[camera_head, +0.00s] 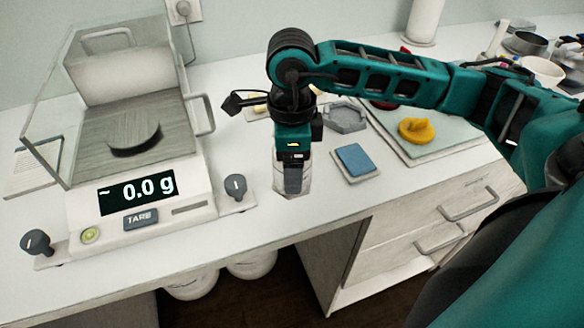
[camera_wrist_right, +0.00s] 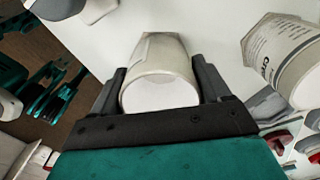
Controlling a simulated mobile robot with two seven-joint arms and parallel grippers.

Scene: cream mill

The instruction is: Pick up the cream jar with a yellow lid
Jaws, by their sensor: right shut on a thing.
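My right gripper (camera_head: 292,185) points down over the front part of the bench, and its fingers (camera_wrist_right: 161,90) are shut on a pale jar. The jar (camera_wrist_right: 160,65) is between both fingers in the wrist view, with a plain whitish end facing the camera. In the head view only slivers of the pale jar (camera_head: 279,178) show beside the fingers. I see no yellow lid on it. A second white container with printed lettering (camera_wrist_right: 285,58) lies to the right in the wrist view, apart from the fingers. My left gripper is not in view.
A blue square (camera_head: 355,160), a grey hexagonal dish (camera_head: 346,117) and a board with a yellow piece (camera_head: 417,130) lie to the right. The bench's front edge is close.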

